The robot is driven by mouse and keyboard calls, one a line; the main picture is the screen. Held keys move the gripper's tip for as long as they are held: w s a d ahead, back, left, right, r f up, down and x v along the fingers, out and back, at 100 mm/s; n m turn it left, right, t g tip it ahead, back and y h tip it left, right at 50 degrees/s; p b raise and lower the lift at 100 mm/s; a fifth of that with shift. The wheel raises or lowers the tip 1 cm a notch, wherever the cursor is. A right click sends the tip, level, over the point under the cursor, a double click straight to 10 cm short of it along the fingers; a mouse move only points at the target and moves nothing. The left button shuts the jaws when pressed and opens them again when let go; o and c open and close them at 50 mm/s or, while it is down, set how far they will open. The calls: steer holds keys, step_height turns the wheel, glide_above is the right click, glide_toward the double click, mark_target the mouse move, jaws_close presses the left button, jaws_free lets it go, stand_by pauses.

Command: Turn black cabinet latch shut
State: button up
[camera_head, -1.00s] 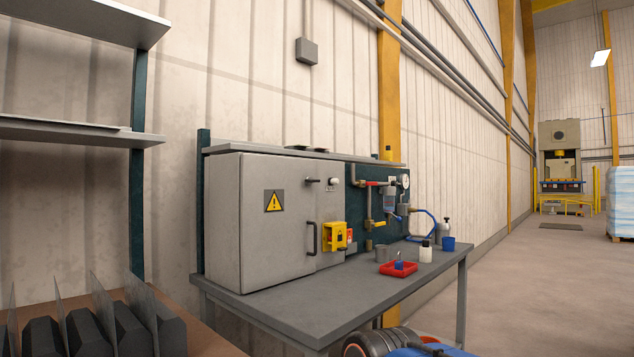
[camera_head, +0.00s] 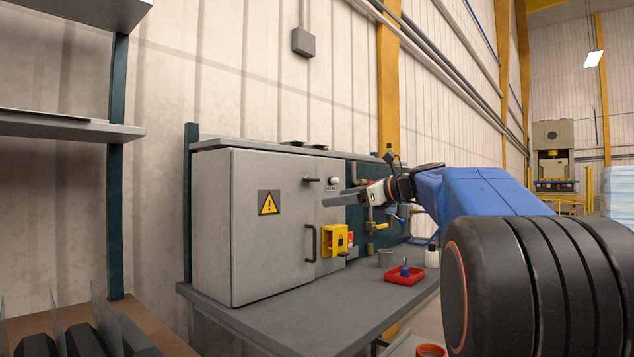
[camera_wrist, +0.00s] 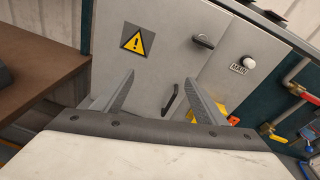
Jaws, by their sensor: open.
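The grey cabinet (camera_head: 270,256) stands on the bench with its door closed against the frame. The black latch (camera_head: 311,179) is a short handle near the top right of the door, lying roughly horizontal. It also shows in the wrist view (camera_wrist: 203,41). A black vertical pull handle (camera_head: 310,243) sits lower on the door. My gripper (camera_head: 334,199) is open and empty, to the right of the latch and slightly below it in the head view. In the wrist view its fingers (camera_wrist: 160,92) point towards the door, apart from the latch.
A yellow lockout box (camera_head: 335,240) and a white knob (camera_head: 333,181) are right of the door. Pipes with a yellow valve handle are further right. The bench's front is clear.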

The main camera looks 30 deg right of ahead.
steer(key=w+d+r+m+t, duration=0.2)
steer(key=d+r+m, duration=0.1)
steer(key=d+r, duration=0.4)
glide_toward(305, 184)
steer(key=w, duration=0.1)
steer(key=w+r, duration=0.1)
steer(key=w, duration=0.1)
steer(key=w+a, duration=0.1)
steer(key=w, duration=0.1)
steer(key=shift+w+r, duration=0.25)
steer(key=shift+r, duration=0.15)
steer(key=c, duration=1.1)
